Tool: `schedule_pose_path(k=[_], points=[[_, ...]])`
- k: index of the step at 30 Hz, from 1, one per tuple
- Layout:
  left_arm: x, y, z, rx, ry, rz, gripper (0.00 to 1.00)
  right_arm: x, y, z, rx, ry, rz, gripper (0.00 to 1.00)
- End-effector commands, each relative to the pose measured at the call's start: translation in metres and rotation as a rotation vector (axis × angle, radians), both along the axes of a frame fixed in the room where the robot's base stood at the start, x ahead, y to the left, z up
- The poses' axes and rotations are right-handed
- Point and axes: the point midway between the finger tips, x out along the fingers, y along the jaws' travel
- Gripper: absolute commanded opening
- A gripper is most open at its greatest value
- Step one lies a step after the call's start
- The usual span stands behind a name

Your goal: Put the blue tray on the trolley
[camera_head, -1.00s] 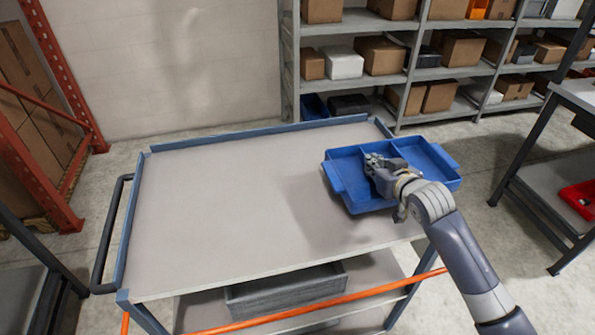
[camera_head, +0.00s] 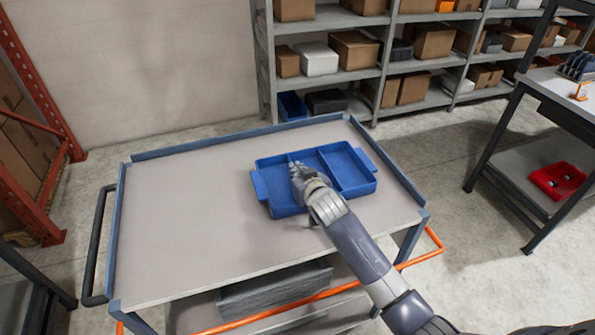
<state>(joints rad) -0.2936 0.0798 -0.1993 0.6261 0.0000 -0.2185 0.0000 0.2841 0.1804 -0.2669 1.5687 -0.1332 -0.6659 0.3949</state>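The blue tray (camera_head: 352,172) is a shallow box with divided compartments and a tab handle at each end. It is over the right part of the grey top of the trolley (camera_head: 190,215), inside its blue edges. It looks level; I cannot tell whether it touches the top or hovers just above it. My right gripper (camera_head: 298,174) reaches in from the lower right and is at the tray's near side, by a divider. It appears shut on the tray, though its fingertips are partly hidden. My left gripper is not in view.
The left half of the trolley top is clear. A grey box (camera_head: 275,290) sits on its lower shelf. Shelving with cartons (camera_head: 355,50) stands behind. A workbench (camera_head: 560,95) with a red bin (camera_head: 557,181) below is at the right, across open floor.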

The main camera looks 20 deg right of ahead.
Motion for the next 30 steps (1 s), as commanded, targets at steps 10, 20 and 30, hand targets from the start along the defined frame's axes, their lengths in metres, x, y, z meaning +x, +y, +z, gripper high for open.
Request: schedule_pose_path(k=[10, 20, 30], points=[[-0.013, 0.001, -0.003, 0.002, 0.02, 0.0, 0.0, 0.0, 0.0, -0.003, 0.001, -0.001, 0.001, 0.07], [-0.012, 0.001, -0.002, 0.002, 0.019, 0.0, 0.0, 0.0, 0.0, -0.002, 0.001, -0.001, 0.0, 0.25], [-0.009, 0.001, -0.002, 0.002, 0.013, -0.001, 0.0, -0.015, -0.001, 0.005, 0.001, -0.001, 0.0, 0.25]])
